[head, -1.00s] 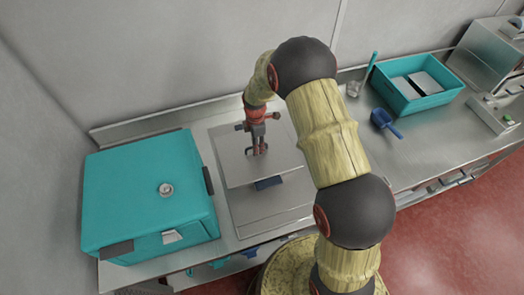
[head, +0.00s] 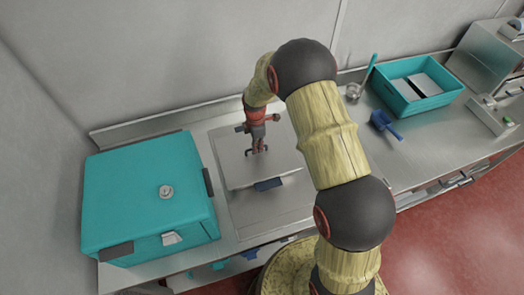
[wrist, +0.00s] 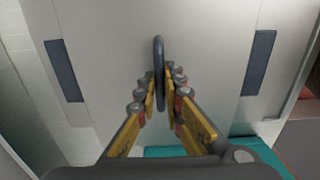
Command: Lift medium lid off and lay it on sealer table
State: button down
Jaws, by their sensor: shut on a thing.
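My gripper (head: 256,150) is shut on the dark upright loop handle (wrist: 159,65) at the middle of a flat pale-grey lid (head: 235,172). The lid also fills most of the wrist view (wrist: 205,65), with a dark blue block at its left and right sides. In the head view one block (head: 268,184) shows at the lid's near edge. The lid is over a steel panel on the counter, right of a large teal box. I cannot tell whether the lid touches what is below it. I cannot tell which surface is the sealer table.
The large teal box (head: 130,200) has a round knob on top and stands close left of the lid. A teal bin (head: 405,103), a blue scoop (head: 385,122), a ladle (head: 354,92) and a steel machine (head: 480,65) are at the right. The counter between is partly hidden by my arm.

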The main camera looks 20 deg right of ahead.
jog(key=shift+w, duration=0.1)
dwell(0.3)
jog(key=shift+r, duration=0.35)
jog(key=shift+r+p, duration=1.15)
jog(key=shift+r, duration=1.05)
jog(key=shift+f, duration=0.1)
